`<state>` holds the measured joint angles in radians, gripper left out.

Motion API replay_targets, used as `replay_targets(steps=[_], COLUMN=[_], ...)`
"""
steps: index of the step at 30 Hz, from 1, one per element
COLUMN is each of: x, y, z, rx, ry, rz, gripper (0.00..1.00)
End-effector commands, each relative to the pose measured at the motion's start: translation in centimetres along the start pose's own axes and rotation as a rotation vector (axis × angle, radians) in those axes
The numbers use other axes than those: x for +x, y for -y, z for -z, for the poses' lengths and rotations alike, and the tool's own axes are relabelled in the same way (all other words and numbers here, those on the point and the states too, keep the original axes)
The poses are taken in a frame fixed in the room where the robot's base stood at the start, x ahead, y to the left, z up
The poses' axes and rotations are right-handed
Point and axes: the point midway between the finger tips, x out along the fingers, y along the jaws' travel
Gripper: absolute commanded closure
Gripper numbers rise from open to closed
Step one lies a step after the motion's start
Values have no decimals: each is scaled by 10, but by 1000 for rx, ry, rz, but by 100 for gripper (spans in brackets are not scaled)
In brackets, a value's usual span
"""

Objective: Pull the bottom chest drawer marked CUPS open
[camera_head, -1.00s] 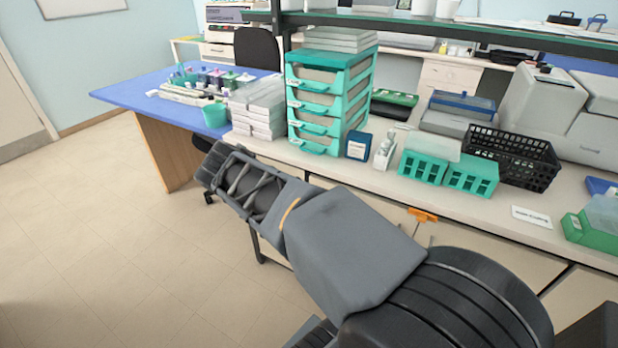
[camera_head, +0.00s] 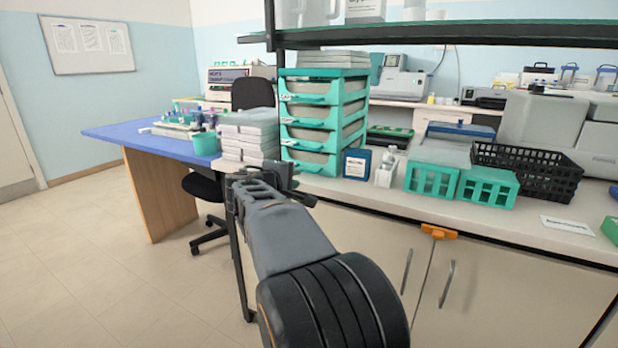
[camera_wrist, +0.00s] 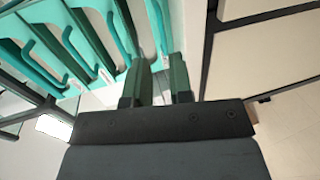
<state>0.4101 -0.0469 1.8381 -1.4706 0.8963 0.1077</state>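The teal drawer chest (camera_head: 324,72) stands on the counter with several drawers stacked, all looking closed. Its bottom drawer (camera_head: 308,166) is partly behind my gripper, and its label is not readable. My gripper (camera_head: 290,180) is in front of the chest's lower front, at about the bottom drawer's height. In the wrist view the chest lies sideways at upper left. The two dark green fingers (camera_wrist: 163,75) are apart with a gap between them. A curved teal handle (camera_wrist: 160,28) shows just beyond the fingertips, in line with the gap; contact cannot be told.
White stacked boxes (camera_head: 248,136) and a teal cup (camera_head: 205,143) stand left of the chest. A dark blue box (camera_head: 356,163) and a white bottle (camera_head: 386,168) stand close on its right. Floor in front is clear.

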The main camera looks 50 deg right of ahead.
Motion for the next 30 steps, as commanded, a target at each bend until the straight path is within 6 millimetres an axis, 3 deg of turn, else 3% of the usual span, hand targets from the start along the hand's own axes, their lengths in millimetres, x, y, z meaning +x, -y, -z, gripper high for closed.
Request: replay_targets(steps=[6, 15, 30], x=[44, 82, 93], y=[2, 1, 1], z=[-1, 0, 0], rx=[0, 0, 0], ry=[4, 1, -1], rz=[2, 2, 1], gripper=[79, 79, 79])
